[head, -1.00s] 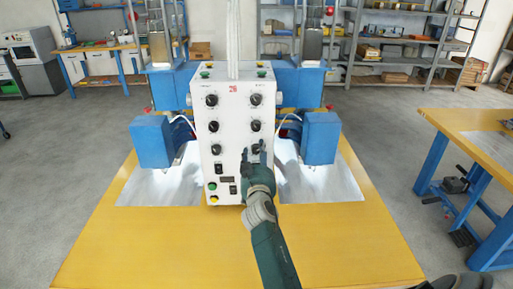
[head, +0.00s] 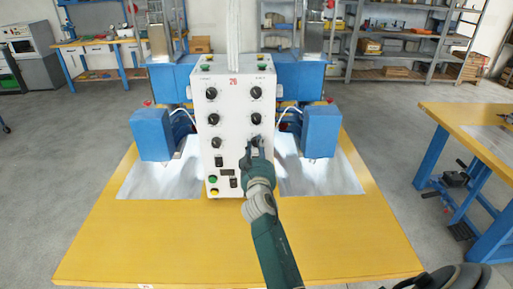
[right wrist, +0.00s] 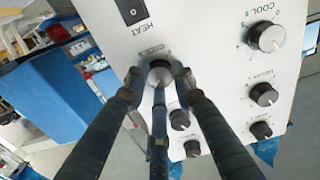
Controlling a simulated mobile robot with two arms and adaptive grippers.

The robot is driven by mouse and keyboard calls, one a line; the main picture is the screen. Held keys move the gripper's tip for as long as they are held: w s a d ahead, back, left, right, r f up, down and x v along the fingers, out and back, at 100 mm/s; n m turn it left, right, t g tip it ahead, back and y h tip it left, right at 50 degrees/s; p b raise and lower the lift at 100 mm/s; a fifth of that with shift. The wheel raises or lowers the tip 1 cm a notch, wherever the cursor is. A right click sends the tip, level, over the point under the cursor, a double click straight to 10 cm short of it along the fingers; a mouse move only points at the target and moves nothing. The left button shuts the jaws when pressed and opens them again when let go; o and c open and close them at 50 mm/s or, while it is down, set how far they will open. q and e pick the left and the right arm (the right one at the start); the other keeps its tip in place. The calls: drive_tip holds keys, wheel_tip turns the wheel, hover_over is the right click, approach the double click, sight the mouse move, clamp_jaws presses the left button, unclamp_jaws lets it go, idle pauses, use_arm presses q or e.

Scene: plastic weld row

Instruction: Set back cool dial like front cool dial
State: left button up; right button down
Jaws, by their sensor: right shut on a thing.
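A white control panel (head: 236,130) carries two columns of black dials, three in each. My right gripper (head: 257,146) reaches up to the bottom dial of the right column and is shut on it. In the right wrist view, the fingers (right wrist: 158,78) close around this gripped dial (right wrist: 159,72) from both sides and partly hide it. The bottom dial of the other column (head: 217,142) shows in the right wrist view as a dial (right wrist: 266,37) marked COOL. I cannot read the gripped dial's pointer. My left gripper is not in view.
Below the dials are black switches, a small display and green and yellow buttons (head: 213,190). Blue machine housings (head: 152,138) stand on both sides of the panel. The yellow tabletop (head: 180,240) in front is clear. Another yellow table (head: 470,125) stands at right.

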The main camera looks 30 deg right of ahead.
drive_tip(key=n, duration=0.4)
drive_tip(key=shift+r+b, duration=0.25)
drive_tip(key=shift+b, duration=0.05)
drive_tip(key=n, duration=0.3)
drive_tip(key=shift+w+r+n, duration=0.1)
drive_tip(key=shift+n, duration=0.3)
drive_tip(key=n, duration=0.3)
drive_tip(key=shift+r, duration=0.1)
drive_tip(key=shift+n+p, duration=0.55)
drive_tip(key=shift+n, duration=1.55)
drive_tip(key=c, duration=1.4)
unclamp_jaws()
drive_tip(key=shift+w, duration=0.1)
drive_tip(key=shift+c, duration=0.2)
drive_tip(key=shift+f, duration=0.3)
drive_tip(key=v, duration=1.2)
